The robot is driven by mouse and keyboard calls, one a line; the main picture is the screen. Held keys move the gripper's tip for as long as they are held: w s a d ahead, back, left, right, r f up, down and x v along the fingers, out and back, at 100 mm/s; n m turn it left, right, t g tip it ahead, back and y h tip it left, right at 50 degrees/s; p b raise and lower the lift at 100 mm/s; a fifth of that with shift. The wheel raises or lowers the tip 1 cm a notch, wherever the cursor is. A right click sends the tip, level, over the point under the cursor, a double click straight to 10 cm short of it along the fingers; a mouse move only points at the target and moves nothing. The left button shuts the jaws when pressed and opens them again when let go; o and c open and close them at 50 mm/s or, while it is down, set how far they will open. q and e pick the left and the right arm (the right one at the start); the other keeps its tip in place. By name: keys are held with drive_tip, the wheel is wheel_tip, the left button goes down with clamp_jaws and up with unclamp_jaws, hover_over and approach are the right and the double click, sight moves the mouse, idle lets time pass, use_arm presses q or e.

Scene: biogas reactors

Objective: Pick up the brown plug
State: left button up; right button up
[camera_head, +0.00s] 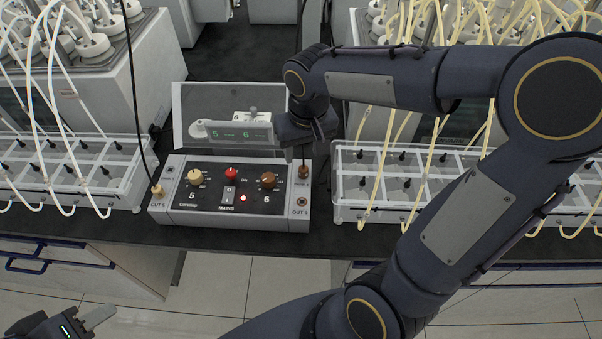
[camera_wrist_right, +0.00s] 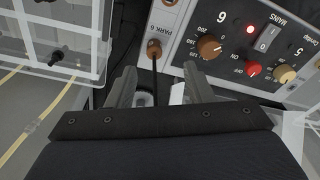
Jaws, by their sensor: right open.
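The brown plug (camera_head: 303,172) sits in the PARK 6 socket at the right end of the control box (camera_head: 235,215). In the right wrist view the brown plug (camera_wrist_right: 153,48) is just beyond my fingertips, with its dark cable running back between them. My right gripper (camera_wrist_right: 160,78) is open, its two fingers on either side of the cable and apart from the plug. My left gripper (camera_head: 95,318) is low at the left edge, partly cut off, away from the box.
The box has brown and cream knobs, a red knob and a lit red lamp. A cream plug (camera_head: 157,191) sits in OUT 5; the OUT 6 socket (camera_head: 301,202) is empty. A clear panel (camera_head: 225,105) stands behind. White racks (camera_head: 375,185) with tubes flank the box.

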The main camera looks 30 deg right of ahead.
sight(304, 168)
drive_tip(key=f, duration=0.2)
drive_tip(key=w+f, duration=0.1)
drive_tip(key=f, duration=0.2)
drive_tip(key=d+f, duration=0.1)
drive_tip(key=f, duration=0.2)
drive_tip(key=shift+w+f+p, duration=0.1)
drive_tip(key=shift+w+p, duration=0.15)
drive_tip(key=shift+p, duration=0.15)
clamp_jaws()
